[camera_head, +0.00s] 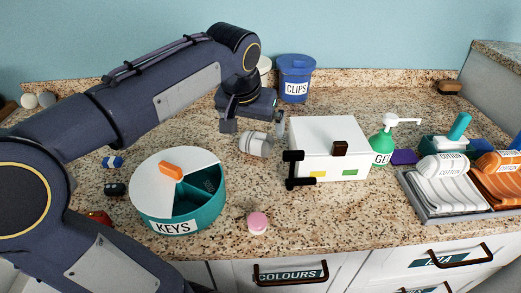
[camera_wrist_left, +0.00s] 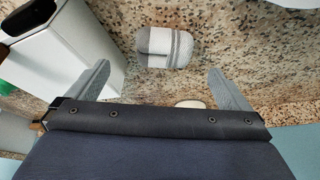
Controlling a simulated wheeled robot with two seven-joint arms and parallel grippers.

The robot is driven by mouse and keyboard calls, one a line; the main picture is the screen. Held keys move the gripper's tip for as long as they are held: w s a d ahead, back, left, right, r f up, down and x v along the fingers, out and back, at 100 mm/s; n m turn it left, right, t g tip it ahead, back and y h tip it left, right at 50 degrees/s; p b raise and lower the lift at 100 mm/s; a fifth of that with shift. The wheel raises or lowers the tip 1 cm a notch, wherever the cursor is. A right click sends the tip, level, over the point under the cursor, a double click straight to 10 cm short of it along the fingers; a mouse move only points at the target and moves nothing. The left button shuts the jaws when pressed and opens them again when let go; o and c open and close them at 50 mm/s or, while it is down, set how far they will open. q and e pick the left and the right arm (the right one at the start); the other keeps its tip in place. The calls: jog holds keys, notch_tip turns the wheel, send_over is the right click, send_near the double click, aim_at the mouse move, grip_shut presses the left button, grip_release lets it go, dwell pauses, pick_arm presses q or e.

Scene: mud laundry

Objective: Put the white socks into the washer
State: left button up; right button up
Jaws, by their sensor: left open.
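A rolled bundle of white and grey socks (camera_head: 257,145) lies on the speckled counter beside the white box. It also shows in the left wrist view (camera_wrist_left: 165,47), just beyond the fingertips and roughly centred between them. My left gripper (camera_head: 254,127) is open and empty, close above the socks; its spread fingers show in the left wrist view (camera_wrist_left: 160,70). I cannot tell whether a finger touches the socks. My right gripper is not in view. I see nothing I can clearly name as the washer.
A white box (camera_head: 312,132) with a black handle stands right of the socks. A teal KEYS container (camera_head: 205,212), a blue CLIPS bin (camera_head: 295,80), a green pump bottle (camera_head: 382,147) and a grey tray (camera_head: 430,214) of folded cloths surround it. A pink round item (camera_head: 258,222) lies in front.

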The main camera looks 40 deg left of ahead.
aim_at(255, 137)
pick_arm(q)
jog(key=shift+b+x, duration=0.35)
jog(key=shift+x, duration=0.55)
jog(key=x, duration=0.4)
jog(key=b+x, duration=0.1)
jog(key=x, duration=0.2)
jog(key=shift+a, duration=0.4)
jog(key=shift+r, duration=0.1)
jog(key=c, duration=1)
jog(key=shift+r, duration=0.15)
